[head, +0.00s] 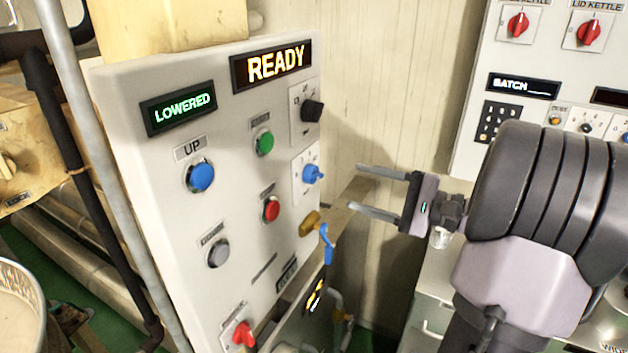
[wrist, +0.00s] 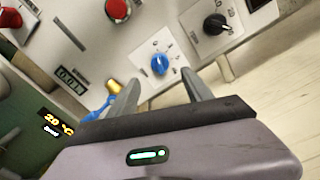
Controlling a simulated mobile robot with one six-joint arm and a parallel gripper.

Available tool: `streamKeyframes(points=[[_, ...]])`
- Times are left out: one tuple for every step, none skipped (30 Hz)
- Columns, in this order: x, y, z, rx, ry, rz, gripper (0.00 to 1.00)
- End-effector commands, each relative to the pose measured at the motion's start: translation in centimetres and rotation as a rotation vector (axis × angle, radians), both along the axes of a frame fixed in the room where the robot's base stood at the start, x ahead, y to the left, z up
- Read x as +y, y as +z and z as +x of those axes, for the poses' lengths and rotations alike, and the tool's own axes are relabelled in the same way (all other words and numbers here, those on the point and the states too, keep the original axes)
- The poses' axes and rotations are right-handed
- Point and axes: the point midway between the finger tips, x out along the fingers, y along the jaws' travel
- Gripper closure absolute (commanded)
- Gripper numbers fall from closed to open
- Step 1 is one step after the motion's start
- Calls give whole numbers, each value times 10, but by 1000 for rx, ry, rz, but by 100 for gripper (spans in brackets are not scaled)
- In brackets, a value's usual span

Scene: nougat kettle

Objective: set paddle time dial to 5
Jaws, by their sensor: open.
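A blue dial (head: 313,173) with a scale on a white plate sits at the right side of the grey control panel (head: 225,140). In the wrist view the blue dial (wrist: 159,65) shows just beyond and between my fingertips. A black dial (head: 311,110) sits above it and also shows in the wrist view (wrist: 214,24). The labels are too small to read, so I cannot tell which dial is paddle time or its setting. My gripper (head: 356,188) is open and empty, to the right of the blue dial and apart from it. It also shows in the wrist view (wrist: 160,77).
A yellow-and-blue valve handle (head: 320,232) juts out below the blue dial. The panel also has a green button (head: 263,142), a red button (head: 271,209) and a READY display (head: 271,65). A second panel (head: 548,65) with red knobs stands at the right.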

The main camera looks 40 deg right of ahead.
Motion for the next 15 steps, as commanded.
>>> streamKeyframes(points=[[8, -2, 14, 0, 7, -1, 42], [11, -2, 22, 0, 7, 0, 42], [15, -2, 33, 0, 5, -1, 42], [19, -2, 41, 1, 6, 0, 42], [22, -2, 48, 1, 6, -2, 42], [25, -2, 56, 1, 6, 0, 42], [27, -2, 62, 1, 5, 0, 42], [29, -1, 67, 1, 5, 0, 42], [32, -1, 73, 2, 4, 0, 42], [33, -1, 76, 2, 4, 0, 42], [34, -1, 80, 2, 3, -1, 42], [35, -1, 83, 2, 3, 0, 42], [36, -1, 84, 3, 2, 1, 42], [36, 0, 86, 2, 2, 1, 42], [37, 0, 87, 2, 2, 1, 42]])
